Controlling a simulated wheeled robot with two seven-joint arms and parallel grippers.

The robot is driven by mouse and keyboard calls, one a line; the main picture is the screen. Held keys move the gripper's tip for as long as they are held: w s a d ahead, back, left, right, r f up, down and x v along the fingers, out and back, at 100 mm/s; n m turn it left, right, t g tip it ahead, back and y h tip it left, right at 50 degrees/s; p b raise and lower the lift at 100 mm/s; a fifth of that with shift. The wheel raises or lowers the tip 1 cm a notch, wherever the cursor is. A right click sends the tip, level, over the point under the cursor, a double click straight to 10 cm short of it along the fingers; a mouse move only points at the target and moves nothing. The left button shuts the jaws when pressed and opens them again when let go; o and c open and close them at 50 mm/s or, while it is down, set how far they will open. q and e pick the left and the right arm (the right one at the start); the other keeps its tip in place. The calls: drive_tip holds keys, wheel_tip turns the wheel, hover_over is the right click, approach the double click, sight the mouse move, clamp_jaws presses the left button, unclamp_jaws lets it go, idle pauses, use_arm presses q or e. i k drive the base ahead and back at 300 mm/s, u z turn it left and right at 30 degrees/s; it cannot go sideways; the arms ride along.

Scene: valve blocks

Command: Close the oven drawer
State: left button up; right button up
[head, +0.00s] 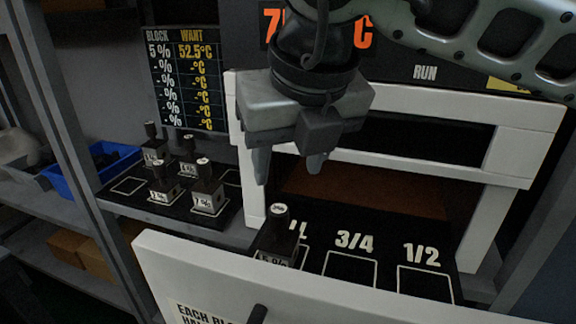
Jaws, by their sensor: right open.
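The oven drawer (235,282) is pulled out, its white front panel at the bottom of the view and tilted in the picture. A dark handle (257,314) shows on that front at the bottom edge, next to a partly cut-off label. Inside, a black floor has outlined squares marked 3/4 (350,268) and 1/2 (425,282). A dark valve block (276,241) with a knob stands on the leftmost square, whose marking is partly hidden. My right gripper (290,168) is open and empty, pointing down in front of the oven (510,155), above and behind the block in the picture. My left gripper is not in view.
Several knobbed blocks (208,195) stand on a black tray (130,186) on the left shelf. A blue bin (65,182) lies farther left. A screen (186,78) lists block 5 % and want 52.5°C. Shelf posts stand at left.

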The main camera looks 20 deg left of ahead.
sight(354, 265)
drive_tip(key=k, duration=1)
